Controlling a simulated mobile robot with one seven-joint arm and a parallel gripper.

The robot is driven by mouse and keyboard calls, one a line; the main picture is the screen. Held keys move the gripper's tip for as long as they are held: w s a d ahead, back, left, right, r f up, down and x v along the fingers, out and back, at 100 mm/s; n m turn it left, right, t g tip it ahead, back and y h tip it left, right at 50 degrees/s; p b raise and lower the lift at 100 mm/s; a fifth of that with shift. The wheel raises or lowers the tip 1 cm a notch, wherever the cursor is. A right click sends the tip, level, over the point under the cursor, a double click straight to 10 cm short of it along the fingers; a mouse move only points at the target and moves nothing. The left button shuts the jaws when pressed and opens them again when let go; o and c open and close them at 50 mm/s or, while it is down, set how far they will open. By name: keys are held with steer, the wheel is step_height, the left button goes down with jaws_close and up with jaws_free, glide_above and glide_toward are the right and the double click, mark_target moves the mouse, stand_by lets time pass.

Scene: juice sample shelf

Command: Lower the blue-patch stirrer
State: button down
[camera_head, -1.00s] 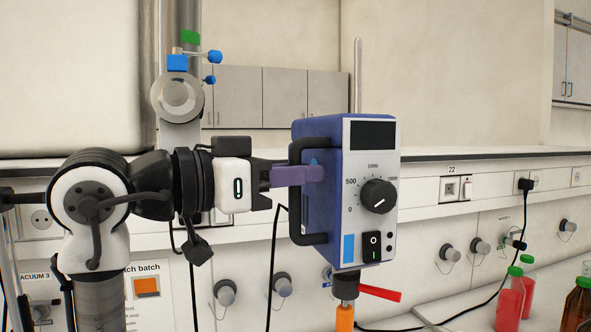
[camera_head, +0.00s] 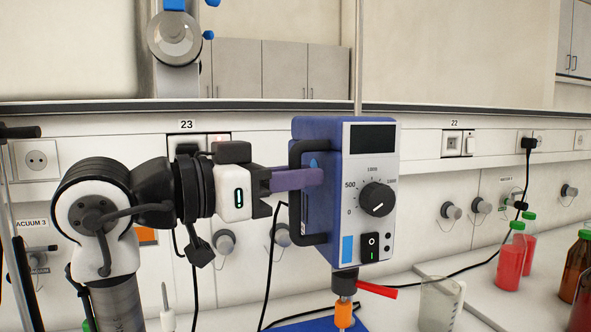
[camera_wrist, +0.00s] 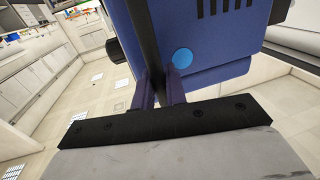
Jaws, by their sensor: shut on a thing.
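The blue-patch stirrer (camera_head: 371,225) is a blue box with a pale front panel, a black dial, a dark display and a light blue patch low on the front. It is upright on a thin vertical rod (camera_head: 358,60). My gripper (camera_head: 303,178) is shut on the black handle (camera_head: 296,200) at the stirrer's left side. The wrist view shows my two purple fingers (camera_wrist: 160,90) on either side of that handle, close to the blue housing. Below the stirrer are a chuck with a red lever (camera_head: 378,289) and an orange piece (camera_head: 343,315). The stirrer's lower shaft is out of frame.
A glass beaker (camera_head: 439,303) stands just right of the orange piece. A blue surface (camera_head: 305,325) lies below. Red bottles (camera_head: 511,257) and a brown bottle (camera_head: 575,265) stand at the right. A black cable crosses the bench. The wall panel (camera_head: 420,190) is behind.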

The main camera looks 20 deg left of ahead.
steer(key=c, duration=1.5)
jaws_free()
steer(key=shift+s+a, duration=0.1)
steer(key=b+v, duration=0.2)
steer(key=v, duration=1.1)
steer(key=shift+s+a+b, duration=0.2)
steer(key=shift+s+b, duration=0.05)
steer(key=shift+b, duration=0.15)
